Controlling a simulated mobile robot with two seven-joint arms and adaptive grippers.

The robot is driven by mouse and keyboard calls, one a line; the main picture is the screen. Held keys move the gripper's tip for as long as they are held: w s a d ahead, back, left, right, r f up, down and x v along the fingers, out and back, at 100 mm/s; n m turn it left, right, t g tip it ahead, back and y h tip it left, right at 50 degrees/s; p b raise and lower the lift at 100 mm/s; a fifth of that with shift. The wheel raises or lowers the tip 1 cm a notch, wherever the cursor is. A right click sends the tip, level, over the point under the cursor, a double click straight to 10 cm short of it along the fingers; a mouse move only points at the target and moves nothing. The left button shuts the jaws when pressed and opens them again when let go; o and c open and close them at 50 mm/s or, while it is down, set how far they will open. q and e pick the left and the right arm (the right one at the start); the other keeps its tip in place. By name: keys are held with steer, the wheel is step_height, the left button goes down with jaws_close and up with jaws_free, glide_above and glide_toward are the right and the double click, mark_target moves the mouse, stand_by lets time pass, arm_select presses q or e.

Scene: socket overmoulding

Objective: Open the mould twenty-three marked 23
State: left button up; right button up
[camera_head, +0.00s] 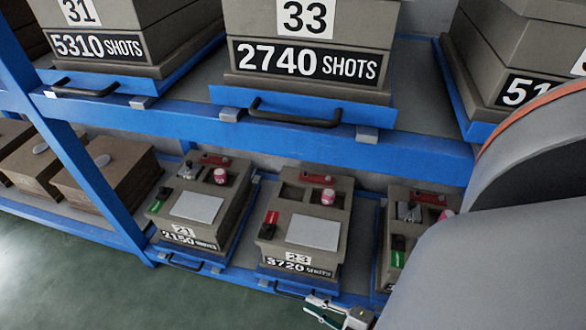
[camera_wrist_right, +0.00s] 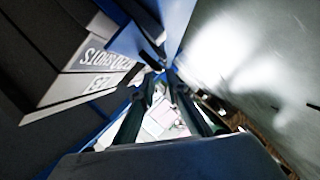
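Mould twenty-three (camera_head: 268,231) is a grey-brown block marked 23 and 3720 SHOTS, in the middle of the lower shelf in the head view. It sits on a blue tray with a dark handle (camera_head: 288,292) at its front. Its label shows upside down at the left of the right wrist view (camera_wrist_right: 85,82). My right gripper (camera_head: 313,306) is just in front of the tray, close to the handle's right end. Its fingers look apart, with a gap between them (camera_wrist_right: 164,85). I cannot tell whether they touch the handle. My left gripper is not in view.
Mould 21 (camera_head: 218,214) stands to the left, and another mould (camera_head: 409,215) to the right. A blue shelf beam (camera_head: 270,135) runs above, carrying mould 33 (camera_head: 310,20) on a blue tray. Brown moulds (camera_head: 105,170) are farther left. Green floor (camera_head: 80,270) in front is clear.

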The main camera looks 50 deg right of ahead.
mark_target(296, 296)
steer(key=b+x, duration=0.1)
steer(key=x, duration=0.4)
steer(key=shift+f, duration=0.1)
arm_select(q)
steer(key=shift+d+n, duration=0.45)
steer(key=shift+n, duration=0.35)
arm_select(e)
steer(key=shift+x, duration=0.8)
jaws_close()
